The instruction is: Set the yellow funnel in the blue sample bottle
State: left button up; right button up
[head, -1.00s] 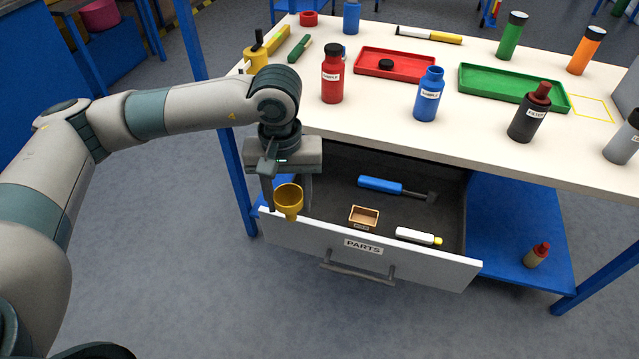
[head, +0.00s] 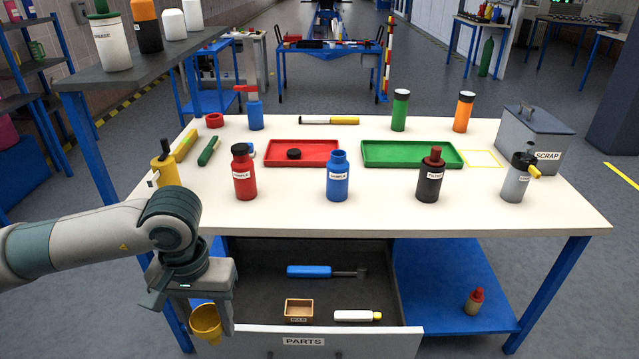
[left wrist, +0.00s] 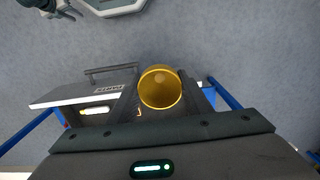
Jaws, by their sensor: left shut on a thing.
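The yellow funnel (head: 206,322) is held in my left gripper (head: 208,312), beside the left end of the open drawer and below the bench top. In the left wrist view the funnel (left wrist: 160,88) sits between the two dark fingers (left wrist: 160,100), its wide mouth facing the camera. The blue sample bottle (head: 338,178) stands upright on the bench with an open blue neck and a "SAMPLE" label. It is above and to the right of the gripper, well apart from it.
A red bottle (head: 243,172) and a dark filter bottle (head: 431,176) flank the blue one. Red (head: 336,157) and green (head: 380,165) trays lie behind. The open PARTS drawer (head: 370,343) holds a brown box (head: 298,310), a blue-handled tool (head: 310,271) and a white tube (head: 352,316).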

aim_at(338, 161)
jog(key=z, duration=1.6)
jog(key=i+j, duration=0.1)
jog(key=j, duration=0.45)
jog(key=i+j, duration=0.1)
jog(key=j, duration=0.4)
jog(key=i+j, duration=0.1)
jog(key=j, duration=0.45)
jog(key=i+j, duration=0.1)
jog(key=j, duration=0.45)
